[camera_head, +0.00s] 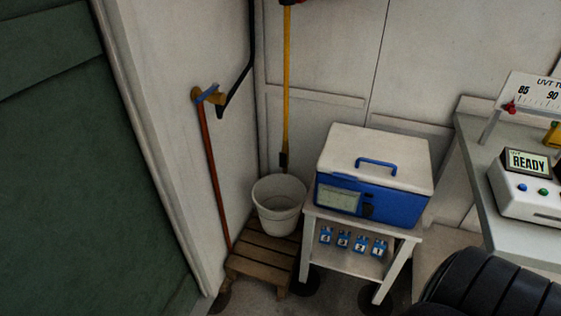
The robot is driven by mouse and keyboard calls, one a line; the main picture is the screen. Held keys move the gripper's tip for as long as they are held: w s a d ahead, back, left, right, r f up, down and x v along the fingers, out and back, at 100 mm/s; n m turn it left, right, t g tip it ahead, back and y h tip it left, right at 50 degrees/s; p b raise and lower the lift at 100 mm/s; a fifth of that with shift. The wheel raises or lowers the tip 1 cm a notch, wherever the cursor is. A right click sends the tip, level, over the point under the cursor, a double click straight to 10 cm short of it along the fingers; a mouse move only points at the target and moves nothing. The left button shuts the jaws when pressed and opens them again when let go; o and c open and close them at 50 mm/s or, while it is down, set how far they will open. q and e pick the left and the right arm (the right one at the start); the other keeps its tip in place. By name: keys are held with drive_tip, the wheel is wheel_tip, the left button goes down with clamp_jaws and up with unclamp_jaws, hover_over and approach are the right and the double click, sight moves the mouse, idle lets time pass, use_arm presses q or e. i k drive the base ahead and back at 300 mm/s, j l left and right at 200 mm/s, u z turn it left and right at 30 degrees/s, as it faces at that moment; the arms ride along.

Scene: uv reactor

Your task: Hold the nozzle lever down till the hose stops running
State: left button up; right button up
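A yellow hose-like length (286,85) hangs along the back wall, with a dark end piece (283,161) just above a white bucket (278,205). Something red (290,2) shows at its top, cut off by the frame edge. I cannot make out a nozzle lever for certain. No running water is visible. Neither of my grippers is in view.
The bucket stands on a wooden slatted stand (262,258). A blue-and-white box (375,175) sits on a white small table (308,232) with numbered blue items below. At right, a grey bench (480,165) bears a device (525,190) reading READY. A green panel (60,180) fills the left.

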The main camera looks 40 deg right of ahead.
sight(283, 157)
drive_tip(key=i+l+z, duration=0.1)
drive_tip(key=i+l, duration=0.35)
drive_tip(key=i, duration=0.15)
drive_tip(key=i+l+z, duration=0.1)
drive_tip(key=i+l, duration=0.35)
drive_tip(key=i, duration=0.15)
